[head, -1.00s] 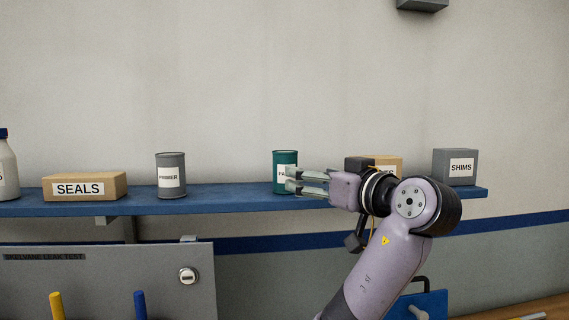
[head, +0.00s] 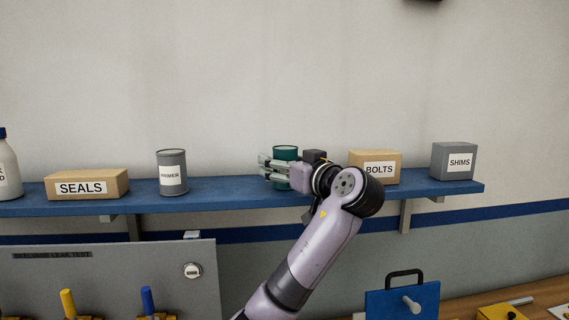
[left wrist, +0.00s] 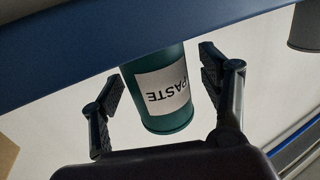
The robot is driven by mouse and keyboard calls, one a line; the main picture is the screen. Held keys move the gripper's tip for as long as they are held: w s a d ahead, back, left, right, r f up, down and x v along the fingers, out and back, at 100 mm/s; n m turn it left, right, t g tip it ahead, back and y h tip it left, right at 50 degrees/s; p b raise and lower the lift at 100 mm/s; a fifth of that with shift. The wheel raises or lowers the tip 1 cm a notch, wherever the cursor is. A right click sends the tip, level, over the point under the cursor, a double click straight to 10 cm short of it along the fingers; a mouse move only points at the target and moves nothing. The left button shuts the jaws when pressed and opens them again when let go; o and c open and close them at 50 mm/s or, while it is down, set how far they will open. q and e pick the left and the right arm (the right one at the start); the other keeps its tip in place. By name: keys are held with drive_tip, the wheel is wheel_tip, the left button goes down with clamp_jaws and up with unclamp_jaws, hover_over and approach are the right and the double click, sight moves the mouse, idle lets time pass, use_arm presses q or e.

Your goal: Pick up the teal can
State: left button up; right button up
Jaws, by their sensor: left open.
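The teal can (head: 285,152) stands upright on the blue shelf (head: 225,190), its lower part mostly hidden behind my left gripper in the head view. In the left wrist view the teal can (left wrist: 160,88) appears upside down, with a white label reading PASTE. My left gripper (head: 264,168) is at the can's height, its fingertips reaching past the can's left side in the head view. In the left wrist view its two open fingers (left wrist: 160,80) flank the can, with a visible gap on each side. My right gripper is not in view.
On the shelf, a grey PRIMER can (head: 172,172) and a SEALS box (head: 87,184) stand to the left. A BOLTS box (head: 375,167) and a grey SHIMS box (head: 454,161) stand to the right. The shelf is clear between the PRIMER can and my gripper.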

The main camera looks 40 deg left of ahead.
use_arm(q)
drive_tip(key=shift+d, duration=0.15)
drive_tip(key=shift+c, duration=0.5)
drive_tip(key=c, duration=1.4)
